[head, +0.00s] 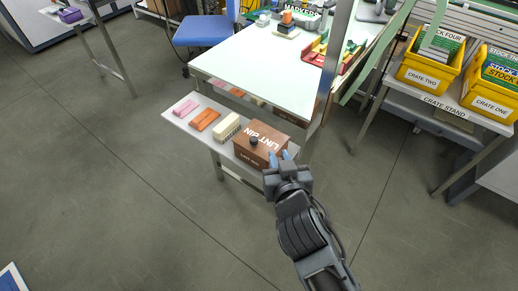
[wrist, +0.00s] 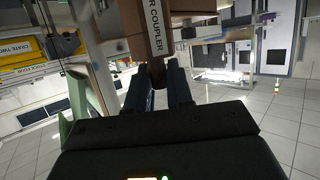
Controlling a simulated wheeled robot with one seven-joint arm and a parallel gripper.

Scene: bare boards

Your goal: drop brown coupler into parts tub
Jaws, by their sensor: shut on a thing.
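My gripper (head: 279,157) is just right of the brown box labelled LINT BIN, over the low side shelf. In the wrist view my gripper (wrist: 158,72) is shut on a brown piece, the brown coupler (wrist: 155,28), whose label reads "R COUPLER" in part. Its dark lower end sits between the fingers. In the head view I cannot make out the coupler apart from the bin and gripper. I see nothing marked as the parts tub.
The lint bin (head: 258,146) stands on the shelf (head: 185,117) beside a cream block (head: 227,127), an orange piece (head: 205,119) and a pink piece (head: 185,107). A pale worktable (head: 250,72) is behind. The crate stand (head: 440,98) holds yellow crates (head: 425,74).

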